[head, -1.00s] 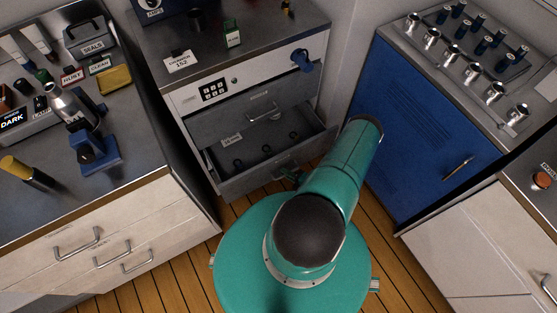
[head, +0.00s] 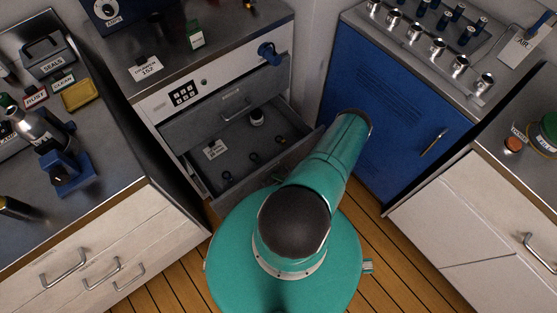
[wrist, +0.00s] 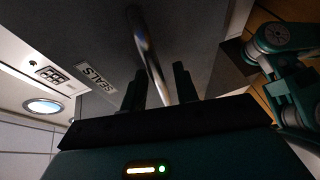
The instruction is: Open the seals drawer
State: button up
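The seals drawer (head: 240,145) is the lower drawer of the middle cabinet and stands well open in the head view. My teal arm hides the gripper and the handle in the head view.
The upper drawer (head: 225,105) of the cabinet is closed. A blue cabinet door (head: 395,110) stands to the right. A workbench (head: 95,235) with drawers is close on the left. Wooden floor (head: 410,265) is free around my base.

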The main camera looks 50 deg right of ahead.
jog(key=s+d+r, duration=0.1)
jog(key=s+r, duration=0.1)
jog(key=s, duration=1.1)
jog(key=shift+s+d+r, duration=0.25)
